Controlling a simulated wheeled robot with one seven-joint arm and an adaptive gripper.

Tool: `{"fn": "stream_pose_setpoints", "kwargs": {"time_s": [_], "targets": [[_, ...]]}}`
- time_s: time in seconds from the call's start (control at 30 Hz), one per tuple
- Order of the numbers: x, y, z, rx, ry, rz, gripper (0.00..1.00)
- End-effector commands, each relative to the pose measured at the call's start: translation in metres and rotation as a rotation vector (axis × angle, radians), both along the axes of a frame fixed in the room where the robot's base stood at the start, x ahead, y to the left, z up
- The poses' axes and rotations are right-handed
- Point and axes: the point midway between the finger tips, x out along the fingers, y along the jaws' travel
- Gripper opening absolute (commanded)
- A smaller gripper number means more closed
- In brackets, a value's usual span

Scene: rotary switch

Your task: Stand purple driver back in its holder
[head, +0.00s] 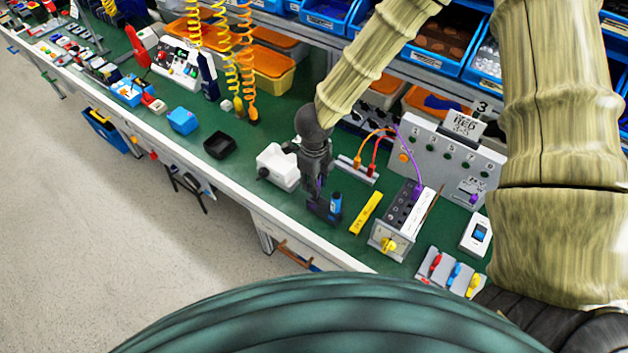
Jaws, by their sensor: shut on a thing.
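My gripper (319,183) points down over the green bench and is shut on the purple driver (318,184). Only a sliver of purple shows between the dark fingers; the rest is hidden. A dark navy block (320,211), which looks like the holder, sits just below and in front of my gripper. A blue upright handle (335,203) stands at its right side. The driver is above or at the block; I cannot tell whether its tip is in a hole.
A white box (277,167) is close left of my gripper. A yellow bar (366,213) and a grey switch box (402,222) with a yellow knob are to the right. Behind are a plug strip (358,169) with wires and a grey panel (440,153). The bench's front edge (300,226) is near.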

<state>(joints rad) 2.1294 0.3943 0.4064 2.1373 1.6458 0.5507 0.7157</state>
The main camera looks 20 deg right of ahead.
Motion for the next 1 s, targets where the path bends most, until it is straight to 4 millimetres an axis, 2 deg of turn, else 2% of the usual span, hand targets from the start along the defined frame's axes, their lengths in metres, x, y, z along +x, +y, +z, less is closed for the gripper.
{"fn": "stream_pose_setpoints", "kwargs": {"time_s": [1.0], "targets": [[0.000, 0.000, -0.024, 0.000, 0.000, 0.000, 0.00]]}}
